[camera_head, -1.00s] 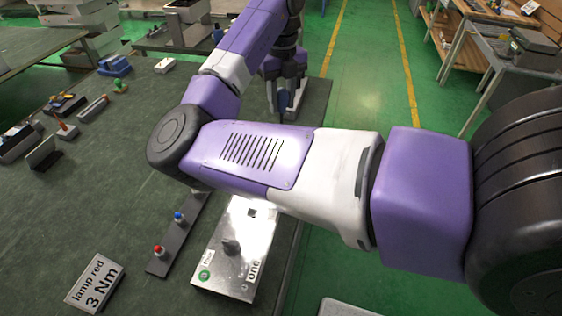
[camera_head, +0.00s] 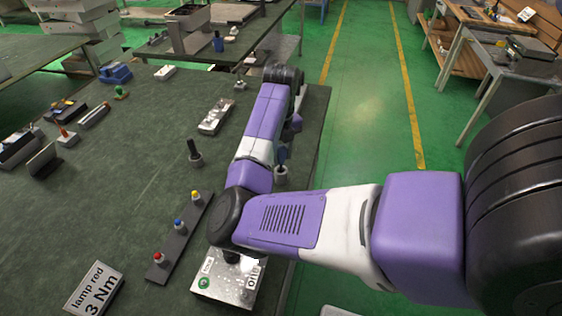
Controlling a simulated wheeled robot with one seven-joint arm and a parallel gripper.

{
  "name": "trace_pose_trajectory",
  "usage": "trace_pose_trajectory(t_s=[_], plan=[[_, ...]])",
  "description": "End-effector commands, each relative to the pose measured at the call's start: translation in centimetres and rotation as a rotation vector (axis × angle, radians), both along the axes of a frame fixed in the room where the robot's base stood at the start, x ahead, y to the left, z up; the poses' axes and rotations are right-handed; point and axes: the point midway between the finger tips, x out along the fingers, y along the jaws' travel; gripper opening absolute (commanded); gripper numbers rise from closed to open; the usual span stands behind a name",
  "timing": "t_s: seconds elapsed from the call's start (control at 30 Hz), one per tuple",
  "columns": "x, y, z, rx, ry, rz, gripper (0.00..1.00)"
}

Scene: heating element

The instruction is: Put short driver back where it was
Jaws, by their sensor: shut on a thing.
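My gripper (camera_head: 285,148) is mostly hidden behind my forearm near the right edge of the green table. It is shut on a dark, bluish piece, the short driver (camera_head: 282,154), of which only a small part shows. A grey round holder (camera_head: 280,176) stands on the table just below it. I cannot tell whether the driver is inside the holder or just above it. A second grey holder with a black-handled driver (camera_head: 194,152) stands upright farther left.
A dark strip (camera_head: 180,241) with red, blue and yellow knobs lies left of my elbow. A metal box (camera_head: 226,282) sits below my elbow. A "lamp red 3 Nm" sign (camera_head: 95,290) is at front left. A silver plate (camera_head: 216,116) lies behind. The table's middle left is clear.

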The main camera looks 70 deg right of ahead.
Motion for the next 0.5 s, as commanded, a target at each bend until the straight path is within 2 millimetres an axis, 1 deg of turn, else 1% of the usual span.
trace_pose_trajectory(t_s=[0.1, 0.23, 0.5], plan=[[-0.1, 0.1, -1.7, 0.003, 0.002, 0.002, 0.0], [0.0, 0.1, -3.3, 0.003, 0.0, 0.001, 0.0], [0.0, 0.0, -3.6, 0.001, 0.0, 0.0, 0.0]])
